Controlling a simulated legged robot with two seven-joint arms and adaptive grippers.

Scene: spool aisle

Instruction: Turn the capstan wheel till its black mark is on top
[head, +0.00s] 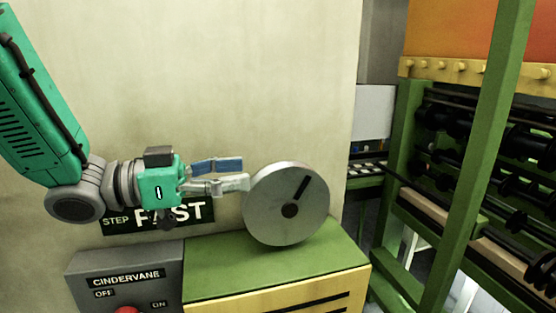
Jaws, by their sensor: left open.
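The capstan wheel (270,217) is a grey metal disc with a dark hub. It stands upright above the green top of a yellow cabinet (225,266). Its black mark (300,189) runs from near the hub toward the upper right, at about one o'clock. My left gripper (245,173) comes in from the left and is open. Its fingertips are at the wheel's upper left rim; I cannot tell whether they touch it. Nothing shows between the fingers. My right gripper is not in view.
A grey control box (88,270) with a red button (127,310) stands at the lower left. A sign (185,213) on the wall is partly behind my gripper. A green rack frame (481,130) with dark spools fills the right side. The wall above the wheel is clear.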

